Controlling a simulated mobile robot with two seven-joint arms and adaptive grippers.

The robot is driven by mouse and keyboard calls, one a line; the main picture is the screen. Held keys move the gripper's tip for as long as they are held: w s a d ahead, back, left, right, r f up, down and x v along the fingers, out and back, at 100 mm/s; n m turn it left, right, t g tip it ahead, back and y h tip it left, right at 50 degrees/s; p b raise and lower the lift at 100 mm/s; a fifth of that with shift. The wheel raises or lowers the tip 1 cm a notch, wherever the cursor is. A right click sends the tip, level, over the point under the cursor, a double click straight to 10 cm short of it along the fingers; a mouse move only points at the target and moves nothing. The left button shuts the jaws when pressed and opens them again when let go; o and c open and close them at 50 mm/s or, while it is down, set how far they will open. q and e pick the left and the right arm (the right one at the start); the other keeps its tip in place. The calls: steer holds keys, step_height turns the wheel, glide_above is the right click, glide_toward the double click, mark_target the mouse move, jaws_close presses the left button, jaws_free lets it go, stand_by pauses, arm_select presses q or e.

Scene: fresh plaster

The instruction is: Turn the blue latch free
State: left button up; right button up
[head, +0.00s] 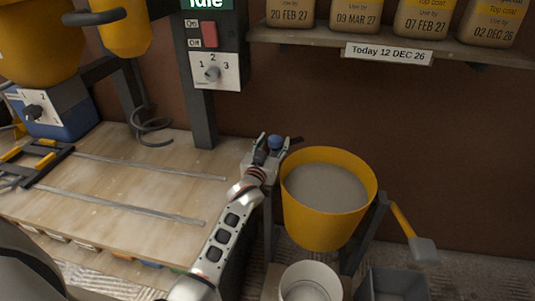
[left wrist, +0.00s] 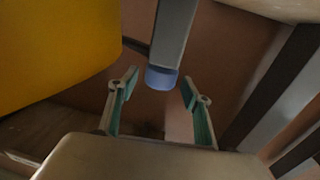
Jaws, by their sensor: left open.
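The blue latch (head: 275,141) shows as a small blue knob beside the left rim of a yellow tub (head: 325,228) full of grey plaster. In the left wrist view the latch (left wrist: 162,77) is the blue rounded end of a grey bar. My left gripper (head: 280,147) is at the latch. In the left wrist view my left gripper (left wrist: 160,88) is open, with one finger on each side of the blue end and a gap visible to both. Whether the fingertips reach past the blue end is hard to tell. My right gripper is not in view.
A white bucket (head: 311,284) and a grey bin (head: 398,285) stand below the tub. A yellow-handled tool (head: 410,232) sticks out at its right. A wooden bench (head: 130,185) lies left. A shelf (head: 300,36) with dated bags and a switch panel (head: 213,72) are behind.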

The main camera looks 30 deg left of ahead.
arm_select(q)
steer(key=s+d, duration=0.1)
steer(key=s, duration=0.9)
steer(key=shift+d, duration=0.2)
steer(key=shift+s, duration=0.1)
